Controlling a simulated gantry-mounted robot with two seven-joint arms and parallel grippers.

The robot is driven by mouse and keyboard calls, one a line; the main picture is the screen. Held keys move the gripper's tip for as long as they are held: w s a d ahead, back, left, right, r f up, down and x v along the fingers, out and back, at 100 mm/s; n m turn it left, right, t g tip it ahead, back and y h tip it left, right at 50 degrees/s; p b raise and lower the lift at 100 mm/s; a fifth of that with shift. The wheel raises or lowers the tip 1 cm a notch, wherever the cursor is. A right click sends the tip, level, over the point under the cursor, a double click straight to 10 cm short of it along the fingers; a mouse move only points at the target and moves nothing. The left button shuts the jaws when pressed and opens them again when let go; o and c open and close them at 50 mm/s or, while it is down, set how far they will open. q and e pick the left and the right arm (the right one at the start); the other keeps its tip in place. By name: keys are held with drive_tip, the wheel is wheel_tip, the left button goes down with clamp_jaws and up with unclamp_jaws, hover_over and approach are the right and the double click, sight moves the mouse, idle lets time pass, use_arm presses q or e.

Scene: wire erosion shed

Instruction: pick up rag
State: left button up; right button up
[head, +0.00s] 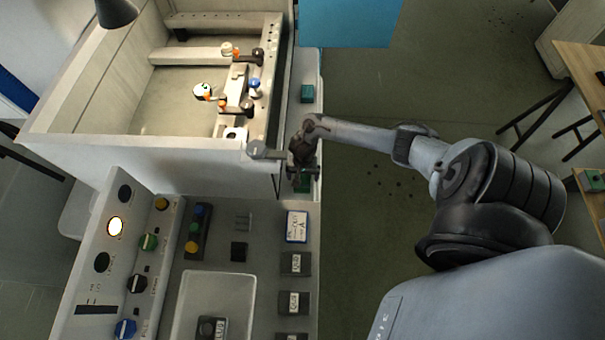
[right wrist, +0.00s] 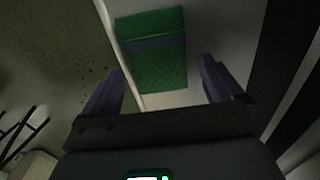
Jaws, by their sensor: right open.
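The rag (right wrist: 155,65) is a green, textured, rectangular cloth with a blue-grey band across it, lying flat on a pale surface in the right wrist view. In the head view a green patch that looks like it (head: 304,185) lies on the narrow ledge, partly hidden by my gripper. My right gripper (right wrist: 168,92) is open and empty, its two dark fingers spread to either side of the rag's near end, apart from it. In the head view my right gripper (head: 301,160) is over the ledge beside the machine. My left gripper is not in view.
A similar green item (head: 307,93) lies farther along the ledge. The machine tank wall (head: 150,147) stands close to the left of my gripper. Small labelled blocks (head: 295,264) and a white tray (head: 215,285) are in front. Open floor (head: 375,240) lies right.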

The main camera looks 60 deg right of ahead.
sight(303, 176)
drive_tip(key=c, duration=1.1)
drive_tip(key=shift+c, duration=0.2)
drive_tip(key=shift+r+p, duration=0.5)
drive_tip(key=shift+r, duration=0.4)
wheel_tip(303, 176, up, 3)
drive_tip(key=shift+f+p, duration=0.2)
drive_tip(key=shift+p, duration=0.4)
drive_tip(key=s+r+p, duration=0.2)
drive_tip(key=s+r, duration=0.1)
drive_tip(key=s, duration=0.2)
drive_tip(key=s+a+r+p, duration=0.1)
drive_tip(key=s+r+p, duration=0.1)
drive_tip(key=s, duration=0.4)
drive_tip(key=shift+s+r, duration=0.3)
drive_tip(key=shift+r, duration=0.5)
